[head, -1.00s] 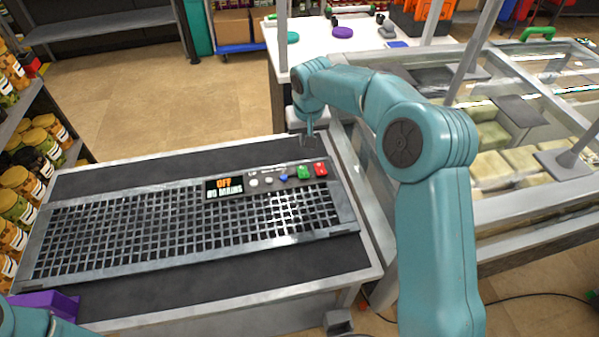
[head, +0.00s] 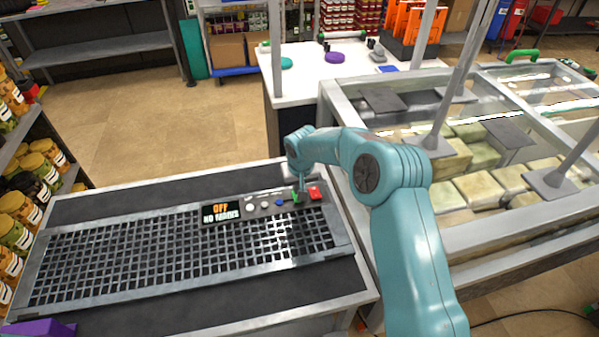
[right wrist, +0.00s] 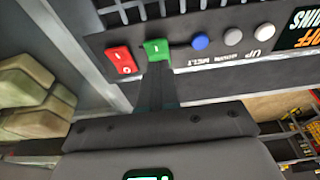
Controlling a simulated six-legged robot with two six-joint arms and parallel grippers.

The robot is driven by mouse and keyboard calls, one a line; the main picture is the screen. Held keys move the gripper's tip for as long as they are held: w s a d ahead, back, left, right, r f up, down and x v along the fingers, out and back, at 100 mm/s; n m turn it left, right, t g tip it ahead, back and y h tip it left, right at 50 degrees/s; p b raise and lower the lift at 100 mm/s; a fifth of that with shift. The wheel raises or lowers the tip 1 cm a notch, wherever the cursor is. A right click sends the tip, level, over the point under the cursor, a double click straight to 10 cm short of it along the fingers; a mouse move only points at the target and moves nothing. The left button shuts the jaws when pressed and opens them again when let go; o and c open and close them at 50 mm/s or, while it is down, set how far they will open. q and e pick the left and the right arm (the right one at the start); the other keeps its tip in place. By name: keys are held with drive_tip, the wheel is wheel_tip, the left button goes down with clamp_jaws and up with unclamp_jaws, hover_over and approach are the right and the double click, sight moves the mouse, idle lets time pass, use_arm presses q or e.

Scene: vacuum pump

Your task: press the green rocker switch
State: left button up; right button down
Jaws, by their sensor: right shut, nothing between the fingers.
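The green rocker switch (head: 295,198) sits near the right end of the control strip on the grated machine, between a blue button and a red switch. In the right wrist view the green switch (right wrist: 155,46) shows its face, with its lower edge at the fingers. My right gripper (head: 301,188) is shut and empty, its tips pointing down at the green switch. In the right wrist view the shut fingers (right wrist: 158,72) end right at the switch; I cannot tell whether they touch it. My left gripper is out of view.
The red switch (head: 315,193) is just right of the green one, and the blue button (head: 279,202) just left. A display (head: 221,212) reads OFF. A glass-topped case (head: 470,220) stands at the right. Shelves of jars (head: 25,200) stand at the left.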

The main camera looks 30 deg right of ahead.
sight(300, 205)
drive_tip(key=shift+s+f, duration=0.35)
drive_tip(key=shift+f, duration=0.55)
drive_tip(key=shift+f+p, duration=0.3)
drive_tip(key=shift+w+f, duration=0.1)
drive_tip(key=shift+f, duration=0.15)
drive_tip(key=b, duration=0.2)
drive_tip(key=f+b, duration=0.1)
drive_tip(key=b, duration=0.1)
drive_tip(key=shift+s+f, duration=0.2)
drive_tip(key=shift+f, duration=0.05)
drive_tip(key=shift+a+r+p, duration=0.1)
drive_tip(key=shift+r+p, duration=0.25)
